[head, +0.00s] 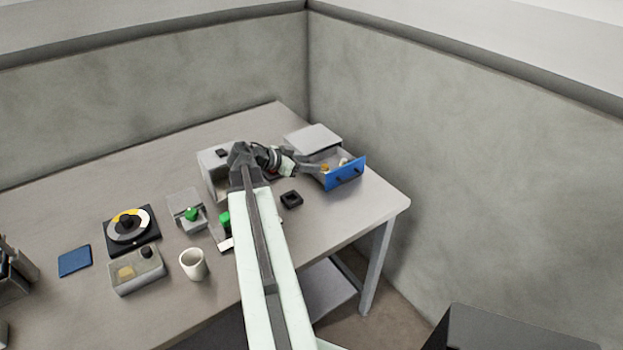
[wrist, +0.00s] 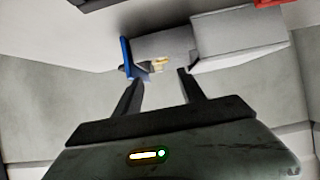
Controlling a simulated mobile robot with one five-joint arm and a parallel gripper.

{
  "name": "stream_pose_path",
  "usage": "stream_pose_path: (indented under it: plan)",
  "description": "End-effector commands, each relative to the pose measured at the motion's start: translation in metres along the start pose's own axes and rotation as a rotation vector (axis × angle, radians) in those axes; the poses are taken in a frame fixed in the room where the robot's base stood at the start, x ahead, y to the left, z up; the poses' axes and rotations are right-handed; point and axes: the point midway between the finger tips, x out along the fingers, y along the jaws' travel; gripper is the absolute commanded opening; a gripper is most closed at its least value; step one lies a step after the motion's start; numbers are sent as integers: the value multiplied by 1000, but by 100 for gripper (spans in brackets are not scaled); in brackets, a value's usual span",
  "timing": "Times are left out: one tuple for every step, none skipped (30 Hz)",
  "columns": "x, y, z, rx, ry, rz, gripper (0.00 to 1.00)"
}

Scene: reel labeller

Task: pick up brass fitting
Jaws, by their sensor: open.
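The brass fitting (head: 325,167) is a small golden piece inside the open drawer with a blue front (head: 345,174), at the right end of the table. In the wrist view the brass fitting (wrist: 160,61) shows in the drawer, beyond and roughly between my fingertips. My gripper (head: 316,169) reaches to the drawer's left side in the head view. In the wrist view my gripper (wrist: 160,76) is open, with nothing between its fingers. A small pale and dark item lies in the drawer beside the fitting; I cannot tell what it is.
The grey drawer cabinet (head: 312,139) stands behind the drawer. A white cup (head: 193,264), a grey box (head: 137,271) and a round dial device (head: 130,226) stand farther left. The table's right front corner is clear.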

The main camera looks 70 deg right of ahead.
Motion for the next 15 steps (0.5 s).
stream_pose_path:
  plan:
    - [2,-1,7,-1,0,-2,47]
    - [2,-1,7,-2,0,-3,47]
    - [1,-2,7,-3,0,-4,47]
    - [0,-2,7,-3,0,-5,47]
    - [0,-2,7,-3,0,-5,47]
    - [1,-3,7,-3,0,-6,47]
    - [3,-3,7,-4,0,-6,47]
    - [6,-3,8,-4,0,-6,47]
    - [11,-4,9,-4,0,-6,47]
    - [15,-4,9,-4,0,-7,47]
    - [20,-4,9,-4,0,-6,47]
    - [24,-4,9,-4,0,-6,47]
    - [26,-4,8,-4,0,-6,47]
    - [26,-4,8,-4,0,-7,47]
    - [26,-4,7,-5,0,-7,47]
